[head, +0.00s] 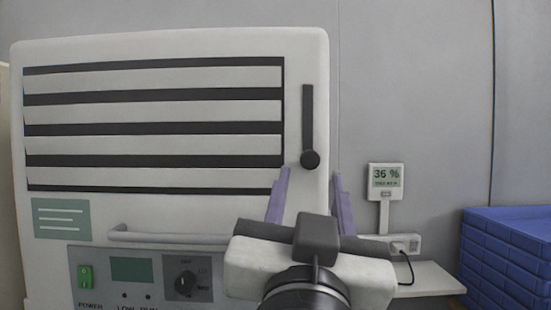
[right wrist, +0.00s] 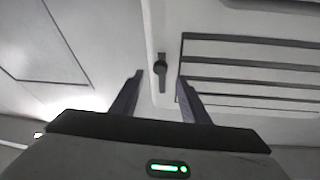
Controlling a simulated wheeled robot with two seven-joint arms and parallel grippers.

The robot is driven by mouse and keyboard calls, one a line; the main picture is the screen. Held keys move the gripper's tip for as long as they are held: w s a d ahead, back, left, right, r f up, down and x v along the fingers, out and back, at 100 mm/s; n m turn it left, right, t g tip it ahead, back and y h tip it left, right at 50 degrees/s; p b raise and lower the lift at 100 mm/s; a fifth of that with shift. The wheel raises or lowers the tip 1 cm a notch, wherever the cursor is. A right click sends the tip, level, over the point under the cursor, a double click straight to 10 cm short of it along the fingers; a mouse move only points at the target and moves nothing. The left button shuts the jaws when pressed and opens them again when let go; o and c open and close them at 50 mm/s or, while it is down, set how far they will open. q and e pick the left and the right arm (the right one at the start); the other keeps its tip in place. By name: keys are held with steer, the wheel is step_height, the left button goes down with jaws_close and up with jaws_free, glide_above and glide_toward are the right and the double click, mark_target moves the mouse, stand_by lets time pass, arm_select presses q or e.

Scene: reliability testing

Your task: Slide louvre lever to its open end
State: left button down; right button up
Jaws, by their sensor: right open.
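The louvre lever is a round black knob (head: 310,160) at the lower end of a dark vertical slot (head: 308,115). It sits right of the louvre slats (head: 155,112) on the white cabinet front. My right gripper (head: 306,185) is open and empty, its two purple fingers pointing at the cabinet just below the knob in the head view. In the right wrist view the knob (right wrist: 160,68) lies ahead, between the lines of the open fingers (right wrist: 156,84), apart from them as far as I can tell. My left gripper is not in view.
A horizontal handle bar (head: 165,237) crosses the cabinet below the slats. A control panel with a green power switch (head: 86,275) and a dial (head: 186,283) is under it. A meter reading 36 % (head: 386,177) and blue crates (head: 508,258) stand to the right.

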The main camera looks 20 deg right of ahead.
mark_target(309, 161)
steer(key=p+x, duration=0.1)
steer(key=x, duration=0.5)
jaws_close()
